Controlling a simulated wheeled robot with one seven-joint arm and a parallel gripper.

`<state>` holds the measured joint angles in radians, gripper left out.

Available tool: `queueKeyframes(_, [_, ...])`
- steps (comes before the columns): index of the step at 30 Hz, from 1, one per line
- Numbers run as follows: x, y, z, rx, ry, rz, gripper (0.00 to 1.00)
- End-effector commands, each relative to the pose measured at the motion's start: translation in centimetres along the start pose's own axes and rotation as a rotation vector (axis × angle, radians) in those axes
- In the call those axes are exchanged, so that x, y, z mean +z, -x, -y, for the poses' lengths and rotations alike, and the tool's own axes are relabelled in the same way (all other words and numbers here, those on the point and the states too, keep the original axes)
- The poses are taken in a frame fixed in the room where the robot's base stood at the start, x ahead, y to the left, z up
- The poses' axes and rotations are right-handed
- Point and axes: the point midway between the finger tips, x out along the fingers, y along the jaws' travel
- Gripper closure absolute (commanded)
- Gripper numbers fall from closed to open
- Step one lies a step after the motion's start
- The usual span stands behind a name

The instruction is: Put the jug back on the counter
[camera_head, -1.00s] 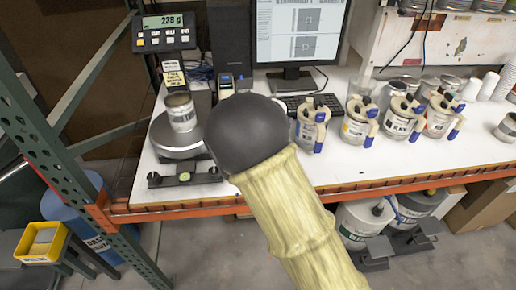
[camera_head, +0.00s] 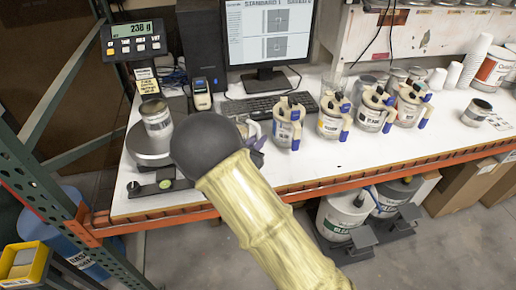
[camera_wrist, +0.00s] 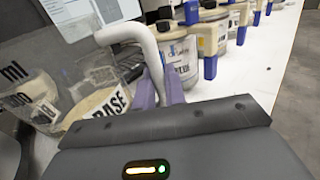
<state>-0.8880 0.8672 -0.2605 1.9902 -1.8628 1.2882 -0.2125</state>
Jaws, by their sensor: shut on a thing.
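The jug (camera_wrist: 94,92) is a clear measuring jug with "ml" marks, a BASE label, pale contents and a light grey handle. It fills the left of the wrist view and looks tilted there. My gripper (camera_wrist: 162,92) has its purple fingers closed around the handle. In the head view my dark, round wrist hides most of the jug; a small part of the gripper (camera_head: 259,140) shows at its right. The counter (camera_head: 330,168) is white with an orange front beam. I cannot tell whether the jug touches the counter.
A scale with a metal can (camera_head: 157,122) stands left of my wrist. Several lidded jars with blue-tipped handles (camera_head: 288,122) stand to the right. A keyboard (camera_head: 268,103) and monitor are behind. The front strip of counter right of my wrist is clear.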

Motion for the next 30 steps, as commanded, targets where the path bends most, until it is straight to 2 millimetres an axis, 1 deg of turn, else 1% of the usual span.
queueKeyframes(3, [-1.6, -0.1, 0.1, -0.001, 0.003, 0.002, 1.0])
queueKeyframes(7, [-3.1, -0.1, 0.1, -0.001, 0.002, 0.001, 1.0])
queueKeyframes(20, [-3.8, 0.0, 0.1, 0.0, -0.001, 0.002, 1.0])
queueKeyframes(21, [-3.8, 0.0, 0.1, 0.0, 0.002, 0.0, 0.82])
queueKeyframes(23, [-3.8, 0.0, 0.1, 0.0, 0.002, -0.001, 0.7])
queueKeyframes(24, [-3.8, 0.0, 0.1, 0.0, 0.002, -0.001, 0.66])
queueKeyframes(30, [-3.8, 0.0, 0.1, 0.0, 0.002, -0.001, 0.66])
